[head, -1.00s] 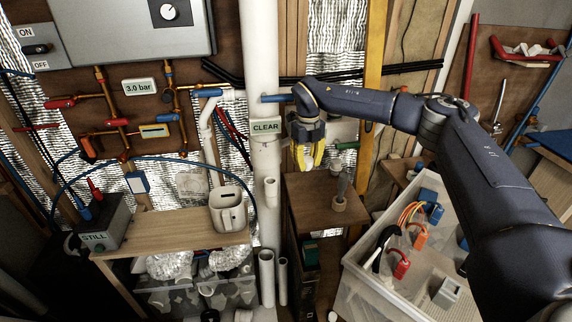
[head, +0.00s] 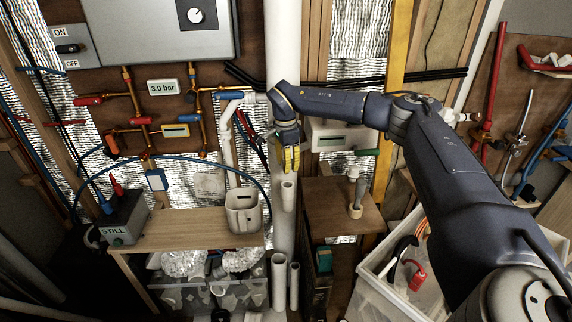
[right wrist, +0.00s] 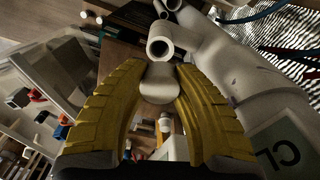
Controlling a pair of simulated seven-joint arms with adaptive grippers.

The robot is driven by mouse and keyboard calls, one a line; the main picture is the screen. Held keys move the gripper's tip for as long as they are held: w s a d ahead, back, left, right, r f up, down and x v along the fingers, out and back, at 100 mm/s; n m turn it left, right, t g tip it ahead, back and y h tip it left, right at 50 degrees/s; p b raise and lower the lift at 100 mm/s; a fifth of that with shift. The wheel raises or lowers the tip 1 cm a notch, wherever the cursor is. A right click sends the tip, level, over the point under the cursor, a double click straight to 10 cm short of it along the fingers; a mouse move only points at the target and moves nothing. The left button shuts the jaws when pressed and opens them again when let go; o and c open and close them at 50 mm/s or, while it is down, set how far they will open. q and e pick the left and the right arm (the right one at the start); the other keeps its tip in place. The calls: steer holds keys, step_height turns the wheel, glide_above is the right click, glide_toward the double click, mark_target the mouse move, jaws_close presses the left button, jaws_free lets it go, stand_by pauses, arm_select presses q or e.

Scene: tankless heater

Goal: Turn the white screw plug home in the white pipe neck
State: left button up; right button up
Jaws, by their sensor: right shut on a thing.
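The white screw plug (right wrist: 158,82) sits between the yellow fingers of my right gripper (right wrist: 160,76) in the right wrist view. The fingers are shut on it. The white pipe neck (right wrist: 160,47) is just beyond the plug, its round dark mouth open and empty. The plug looks apart from the mouth. In the head view my right gripper (head: 290,158) is directly above the neck (head: 289,186), in front of the thick white pipe (head: 284,225). The plug is hidden there. My left gripper is not in view.
A wooden shelf (head: 185,228) with a beige container (head: 243,211) stands left of the pipe. A brown stand (head: 332,217) with an upright tool is to the right. A white crate (head: 372,290) is at lower right.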

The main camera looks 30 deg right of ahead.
mark_target(288, 190)
steer(key=shift+n, duration=0.5)
steer(key=shift+f, duration=2.7)
steer(key=shift+f, duration=0.9)
stand_by(0.4)
steer(key=m, duration=0.9)
steer(key=shift+m, duration=0.5)
